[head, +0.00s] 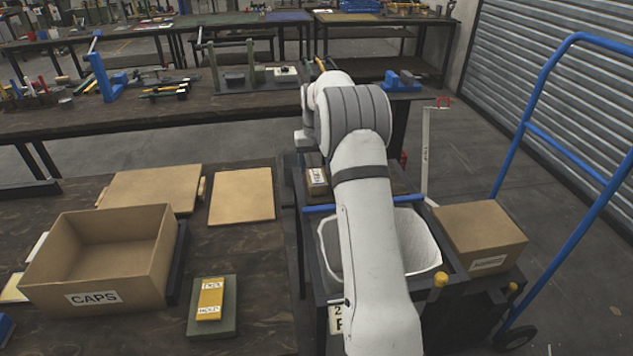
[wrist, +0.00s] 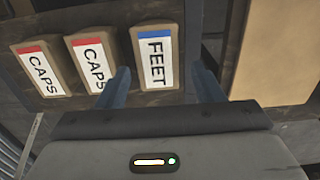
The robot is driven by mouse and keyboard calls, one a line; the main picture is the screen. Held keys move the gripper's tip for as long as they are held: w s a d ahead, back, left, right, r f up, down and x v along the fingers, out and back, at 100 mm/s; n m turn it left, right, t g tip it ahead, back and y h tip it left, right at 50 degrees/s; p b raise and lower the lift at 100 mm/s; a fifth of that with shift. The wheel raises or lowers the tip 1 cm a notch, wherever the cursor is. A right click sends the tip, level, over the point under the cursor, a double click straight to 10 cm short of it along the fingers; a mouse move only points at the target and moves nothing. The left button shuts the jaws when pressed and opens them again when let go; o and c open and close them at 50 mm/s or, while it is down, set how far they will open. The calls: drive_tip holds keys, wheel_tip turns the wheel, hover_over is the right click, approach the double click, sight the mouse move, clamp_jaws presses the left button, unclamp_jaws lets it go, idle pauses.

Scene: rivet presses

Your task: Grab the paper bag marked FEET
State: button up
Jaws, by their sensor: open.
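The paper bag marked FEET (wrist: 155,52) is brown with a white label and a blue stripe. In the wrist view it is the rightmost of three bags in a row. My gripper (wrist: 161,75) is open, with one finger at each side of the FEET bag in the picture. I cannot tell whether the fingertips are down beside it or still above it. Two bags marked CAPS, with red stripes, stand to its left: the nearer one (wrist: 91,62) and the outer one (wrist: 39,70). In the head view my arm hides the gripper and most of this spot; one small labelled bag (head: 317,181) shows beside the arm.
A dark-edged surface holds the bags, with a tan board or box (wrist: 275,55) to the right in the wrist view. In the head view, a CAPS carton (head: 145,270), a white-lined bin (head: 425,245), a closed carton (head: 480,235) and a blue cart handle (head: 550,150) stand around my arm.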

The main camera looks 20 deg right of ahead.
sight(316, 176)
wheel_tip(316, 176, down, 6)
drive_tip(key=shift+d+r, duration=0.1)
drive_tip(key=shift+d, duration=0.05)
drive_tip(key=shift+c, duration=0.5)
drive_tip(key=c, duration=0.7)
